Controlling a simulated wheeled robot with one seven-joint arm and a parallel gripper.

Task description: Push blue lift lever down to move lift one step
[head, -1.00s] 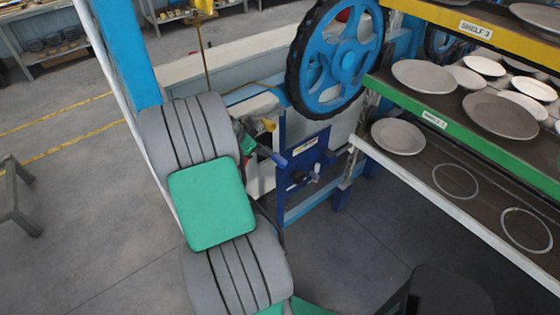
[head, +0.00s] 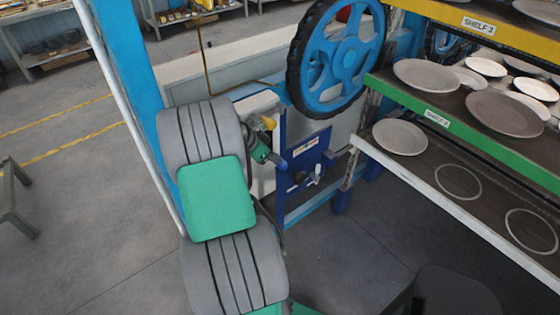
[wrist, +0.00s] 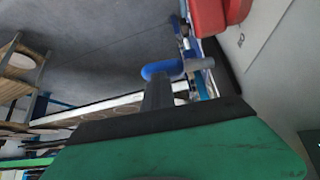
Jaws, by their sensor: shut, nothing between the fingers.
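The blue lift lever (head: 277,162) sticks out to the left of the blue panel (head: 313,158) below the big wheel. In the wrist view the blue lever (wrist: 162,69) crosses right at the tip of my gripper (wrist: 157,90). My gripper's dark fingers are shut and empty, and they overlap the lever's near side. I cannot tell whether they touch it. In the head view my gripper is mostly hidden behind my own arm, with a green part (head: 261,152) showing beside the lever.
A blue wheel with a black rim (head: 340,55) stands above the panel. Shelves with several plates, including a low plate (head: 400,137), fill the right side. A red object (wrist: 215,15) is close by in the wrist view. Open floor (head: 110,215) lies at the left.

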